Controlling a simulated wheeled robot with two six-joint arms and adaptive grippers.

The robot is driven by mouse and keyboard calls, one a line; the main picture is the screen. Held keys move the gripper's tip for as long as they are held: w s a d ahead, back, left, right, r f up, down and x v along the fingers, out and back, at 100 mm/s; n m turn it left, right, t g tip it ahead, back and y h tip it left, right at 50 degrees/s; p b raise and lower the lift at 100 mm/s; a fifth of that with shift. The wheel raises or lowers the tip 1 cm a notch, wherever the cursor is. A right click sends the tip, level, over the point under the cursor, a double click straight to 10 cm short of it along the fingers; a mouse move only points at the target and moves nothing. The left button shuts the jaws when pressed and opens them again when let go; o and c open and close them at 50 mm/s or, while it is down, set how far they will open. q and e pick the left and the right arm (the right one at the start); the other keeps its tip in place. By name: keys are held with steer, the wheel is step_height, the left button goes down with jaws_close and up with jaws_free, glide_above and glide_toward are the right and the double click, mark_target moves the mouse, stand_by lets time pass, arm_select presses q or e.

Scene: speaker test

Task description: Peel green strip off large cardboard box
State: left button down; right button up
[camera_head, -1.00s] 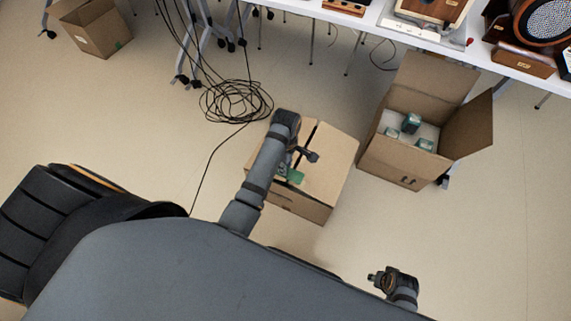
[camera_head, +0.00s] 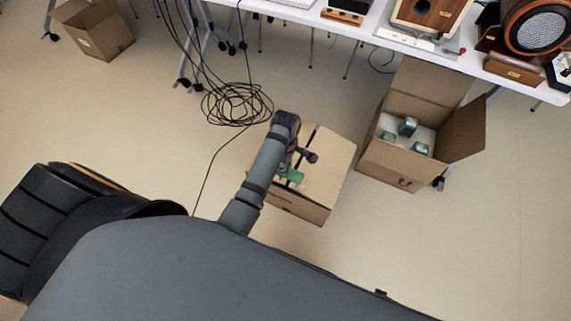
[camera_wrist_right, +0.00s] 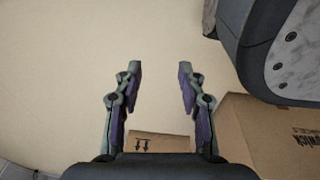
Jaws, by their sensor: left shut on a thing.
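A closed cardboard box (camera_head: 325,165) stands on the floor under my left arm. My left gripper (camera_head: 284,167) is over its left part, mostly hidden by the arm, and is shut on the green strip (camera_head: 292,176). The strip's visible end sticks out to the right of the gripper, over the box. How much of it still touches the box cannot be told. My right gripper is out of the head view. In the right wrist view my right gripper (camera_wrist_right: 157,85) is open, with nothing between its fingers and pale floor beyond.
An open cardboard box (camera_head: 395,165) with several green-white items stands close to the right. A white table (camera_head: 470,65) with speakers runs along the back. Coiled black cable (camera_head: 237,103) lies behind left. Another box (camera_head: 95,32) stands far left. In the right wrist view, cardboard (camera_wrist_right: 270,135) is at lower right.

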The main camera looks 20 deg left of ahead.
arm_select(q)
step_height(320, 180, up, 2)
steer(key=shift+r+p, duration=0.1)
steer(key=shift+p, duration=1.05)
step_height(320, 180, up, 2)
steer(key=p, duration=0.2)
steer(key=shift+p, duration=0.35)
steer(key=shift+r, duration=0.15)
arm_select(e)
steer(key=s+r, duration=0.1)
steer(key=s, duration=0.8)
steer(key=shift+d, duration=0.15)
